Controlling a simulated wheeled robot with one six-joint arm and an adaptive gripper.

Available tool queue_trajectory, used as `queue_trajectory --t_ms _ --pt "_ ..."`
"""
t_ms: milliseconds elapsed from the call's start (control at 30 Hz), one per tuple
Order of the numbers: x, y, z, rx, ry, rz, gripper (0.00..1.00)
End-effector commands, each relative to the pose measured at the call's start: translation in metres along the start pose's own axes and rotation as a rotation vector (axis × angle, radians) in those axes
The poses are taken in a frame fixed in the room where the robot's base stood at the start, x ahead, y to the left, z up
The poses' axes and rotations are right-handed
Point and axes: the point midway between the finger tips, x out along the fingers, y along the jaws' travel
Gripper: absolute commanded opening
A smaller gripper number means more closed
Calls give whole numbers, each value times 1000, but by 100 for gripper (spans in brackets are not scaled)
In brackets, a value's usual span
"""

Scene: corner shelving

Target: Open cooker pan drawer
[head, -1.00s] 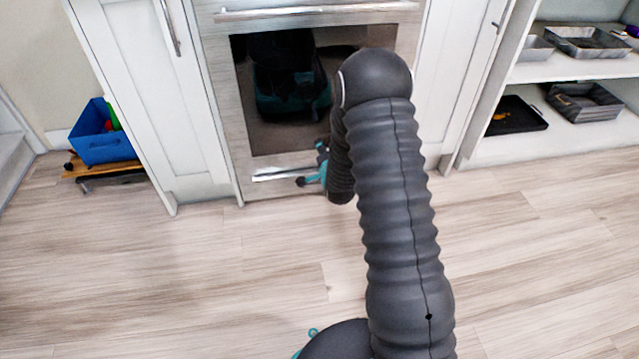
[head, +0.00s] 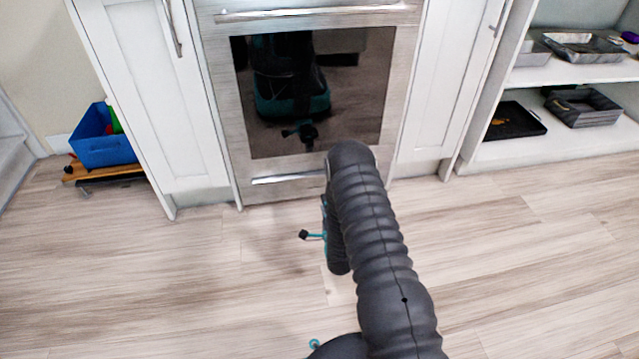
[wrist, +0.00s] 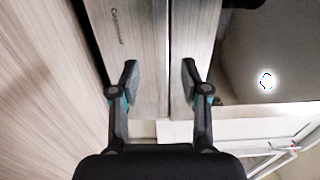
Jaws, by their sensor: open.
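The cooker pan drawer (head: 250,193) is the low panel under the oven door, with a bright horizontal strip (head: 290,179) along its top. It looks shut, level with the cooker front. In the wrist view the drawer front (wrist: 140,85) appears turned sideways, with small lettering, beside a dark seam. My gripper (wrist: 159,75) is open and empty, its two fingers apart in front of the panel and seam. In the head view my arm hides most of the gripper; one finger shows low in front of the drawer, apart from it.
The oven door (head: 315,90) has dark glass that reflects me. White cabinets (head: 160,110) flank the cooker. A blue bin (head: 103,148) stands at left, and open shelves (head: 575,75) with trays are at right. The wooden floor (head: 140,280) in front is clear.

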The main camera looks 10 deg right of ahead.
Motion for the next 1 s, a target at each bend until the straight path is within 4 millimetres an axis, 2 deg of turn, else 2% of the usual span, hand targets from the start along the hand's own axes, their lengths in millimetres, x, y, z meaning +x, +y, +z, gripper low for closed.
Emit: queue_trajectory --t_ms 300,533,733,1000 --pt "60 0 -1 -1 2 -3 46" --pt "96 0 -2 -1 3 -1 46" --pt "112 0 -3 -1 4 1 46" --pt "115 0 -3 -1 4 1 46"
